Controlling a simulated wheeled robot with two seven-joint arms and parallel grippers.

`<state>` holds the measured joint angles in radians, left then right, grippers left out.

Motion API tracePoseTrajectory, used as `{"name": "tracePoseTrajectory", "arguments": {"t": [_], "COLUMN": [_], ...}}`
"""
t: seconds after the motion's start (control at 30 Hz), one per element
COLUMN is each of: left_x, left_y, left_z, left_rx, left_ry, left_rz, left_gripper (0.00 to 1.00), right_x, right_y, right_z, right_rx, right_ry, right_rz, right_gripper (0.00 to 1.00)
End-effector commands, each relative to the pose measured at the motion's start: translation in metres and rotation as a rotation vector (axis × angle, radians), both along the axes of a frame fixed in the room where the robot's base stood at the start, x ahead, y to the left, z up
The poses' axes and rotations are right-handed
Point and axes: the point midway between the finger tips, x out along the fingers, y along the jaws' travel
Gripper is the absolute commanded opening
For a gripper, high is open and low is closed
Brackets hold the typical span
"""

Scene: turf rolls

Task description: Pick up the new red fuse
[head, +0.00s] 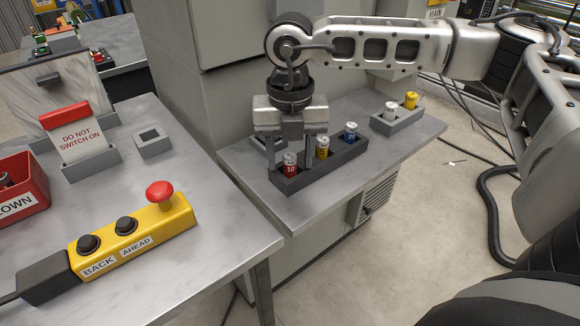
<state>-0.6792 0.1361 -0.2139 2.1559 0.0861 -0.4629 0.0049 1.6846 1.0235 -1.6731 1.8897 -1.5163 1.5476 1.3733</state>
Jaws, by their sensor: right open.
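The red fuse (289,169), with a pale top and a "10" on it, stands upright in the near left end of a dark rack (318,172) on the grey bench. My left gripper is out of view.
A lighter grey holder (398,124) with a whitish fuse (390,111) and a yellow one (410,101) stands at the bench's right. A yellow button box (133,238), a "DO NOT SWITCH ON" sign (80,137) and a red box (24,192) are on the left table.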

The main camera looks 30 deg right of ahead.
Motion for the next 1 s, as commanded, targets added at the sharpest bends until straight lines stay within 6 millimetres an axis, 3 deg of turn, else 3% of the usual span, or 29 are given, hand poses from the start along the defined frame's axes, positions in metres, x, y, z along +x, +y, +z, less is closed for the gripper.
{"name": "tracePoseTrajectory", "arguments": {"t": [0.1, 0.27, 0.3, 0.67, 0.9, 1.0], "left_x": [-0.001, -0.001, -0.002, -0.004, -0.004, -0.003], "left_y": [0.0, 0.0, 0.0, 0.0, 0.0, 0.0], "left_z": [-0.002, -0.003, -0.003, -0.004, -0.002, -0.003], "left_rx": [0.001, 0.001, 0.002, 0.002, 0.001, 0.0], "left_ry": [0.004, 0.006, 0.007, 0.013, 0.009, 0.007], "left_rz": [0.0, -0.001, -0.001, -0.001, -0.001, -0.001], "left_gripper": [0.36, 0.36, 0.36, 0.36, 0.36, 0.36], "right_x": [0.0, 0.0, 0.0, 0.0, 0.001, -0.007], "right_y": [0.0, 0.0, 0.0, 0.0, 0.001, 0.011], "right_z": [0.0, 0.0, 0.0, 0.004, 0.031, 0.046], "right_rx": [0.0, 0.0, 0.0, 0.0, 0.001, 0.002], "right_ry": [0.0, 0.0, 0.0, -0.001, -0.004, -0.005], "right_rz": [0.0, 0.0, 0.0, 0.0, 0.001, 0.007], "right_gripper": [0.47, 0.02, 0.0, 0.0, 0.0, 0.0]}}
